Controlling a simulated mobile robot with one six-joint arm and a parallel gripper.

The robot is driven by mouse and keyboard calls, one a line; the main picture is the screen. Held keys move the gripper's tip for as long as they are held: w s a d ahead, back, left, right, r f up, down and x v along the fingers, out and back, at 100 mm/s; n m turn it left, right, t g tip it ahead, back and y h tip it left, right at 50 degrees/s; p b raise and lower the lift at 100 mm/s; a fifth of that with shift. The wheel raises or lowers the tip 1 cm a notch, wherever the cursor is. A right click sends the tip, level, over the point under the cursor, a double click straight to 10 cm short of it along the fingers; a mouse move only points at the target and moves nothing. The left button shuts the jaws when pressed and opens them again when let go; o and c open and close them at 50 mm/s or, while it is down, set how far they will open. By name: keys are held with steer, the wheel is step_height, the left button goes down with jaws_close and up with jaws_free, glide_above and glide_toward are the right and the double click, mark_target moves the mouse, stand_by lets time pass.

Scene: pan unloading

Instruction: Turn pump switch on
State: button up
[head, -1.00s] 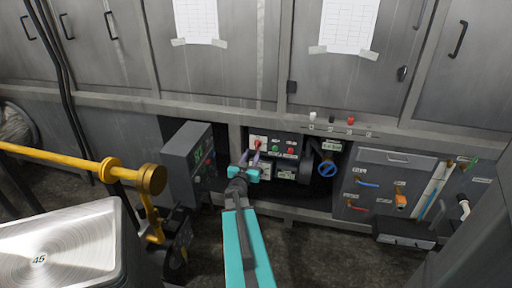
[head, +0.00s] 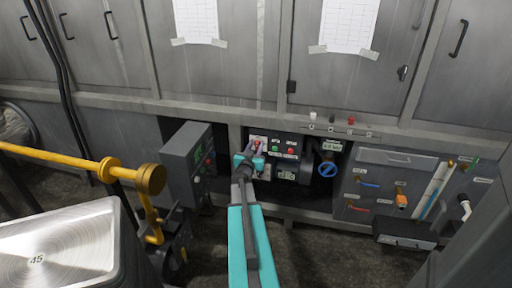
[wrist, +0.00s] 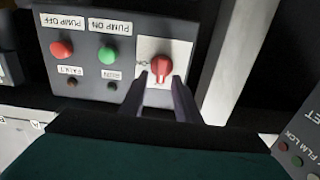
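The red rotary switch (wrist: 161,67) sits on a white plate on the dark pump panel. In the head view the switch (head: 258,143) shows just past my gripper (head: 250,156). In the wrist view the two fingers of my gripper (wrist: 161,79) are apart, one on each side of the switch. I cannot tell whether they touch it. A green button (wrist: 107,55) under an upside-down "PUMP ON" label and a red button (wrist: 61,49) under "PUMP OFF" lie left of the switch.
A grey control box (head: 188,160) juts out left of the panel. A blue-handled valve (head: 327,169) stands to its right. A yellow rail (head: 60,155) and a metal pan (head: 65,245) are at lower left. A drawer-like panel (head: 398,158) is farther right.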

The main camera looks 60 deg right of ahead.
jaws_close()
